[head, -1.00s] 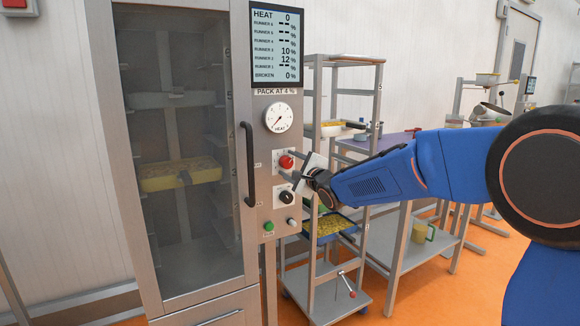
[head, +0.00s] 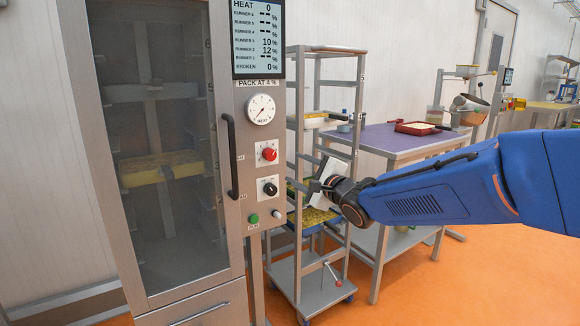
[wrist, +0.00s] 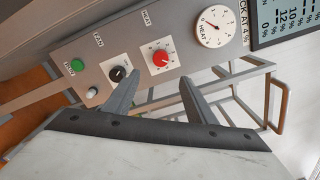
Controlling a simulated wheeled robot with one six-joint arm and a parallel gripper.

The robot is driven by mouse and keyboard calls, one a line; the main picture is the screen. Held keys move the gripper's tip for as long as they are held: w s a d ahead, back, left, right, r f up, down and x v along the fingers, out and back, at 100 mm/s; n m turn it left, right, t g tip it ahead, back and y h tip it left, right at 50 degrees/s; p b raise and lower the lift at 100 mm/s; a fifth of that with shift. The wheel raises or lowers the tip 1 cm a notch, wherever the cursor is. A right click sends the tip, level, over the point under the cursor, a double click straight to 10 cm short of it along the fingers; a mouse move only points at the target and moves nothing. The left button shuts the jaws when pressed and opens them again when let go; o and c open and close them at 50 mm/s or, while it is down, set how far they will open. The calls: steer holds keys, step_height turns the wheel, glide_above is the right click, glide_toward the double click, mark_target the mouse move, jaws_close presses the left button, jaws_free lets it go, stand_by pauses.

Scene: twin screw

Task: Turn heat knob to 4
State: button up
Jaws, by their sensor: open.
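The red heat knob (head: 269,154) sits on the grey control panel of the cabinet, below the round heat gauge (head: 260,109). In the wrist view the red heat knob (wrist: 160,57) shows on a white plate with small marks; I cannot read its setting. The display (head: 257,38) reads HEAT 0. My gripper (wrist: 159,80) is open and empty. Its two fingers point at the panel, with the heat knob between and beyond their tips. In the head view my gripper (head: 318,177) stands right of the panel, apart from it.
The black fan knob (wrist: 118,73) is close to the left finger. A green button (head: 253,218) and a grey button (head: 277,214) are lower on the panel. The cabinet handle (head: 229,157) juts out at left. A rack trolley (head: 318,290) stands behind my gripper.

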steer(key=shift+v, duration=1.2)
steer(key=shift+d, duration=0.1)
steer(key=s+d+f+n+g+h, duration=0.1)
steer(key=s+d+f+n+h, duration=0.25)
steer(key=s+d, duration=0.45)
steer(key=s+d+f+n+g+h, duration=0.25)
steer(key=s+d+f+h, duration=0.2)
steer(key=d, duration=0.75)
steer(key=s+d+f+n+g, duration=0.2)
steer(key=s+f+n, duration=0.1)
steer(key=s, duration=0.5)
steer(key=s+d+f+n+g+h, duration=0.1)
steer(key=s+f+n, duration=0.3)
steer(key=s, duration=0.5)
steer(key=s+d+f+n+g+h, duration=0.1)
steer(key=s+d+f+n+g, duration=0.2)
steer(key=s, duration=0.6)
step_height(320, 180, down, 2)
steer(key=shift+d+f+n+g, duration=0.1)
steer(key=shift+d+n+g, duration=0.1)
steer(key=shift+n+g, duration=0.25)
steer(key=shift+w, duration=0.1)
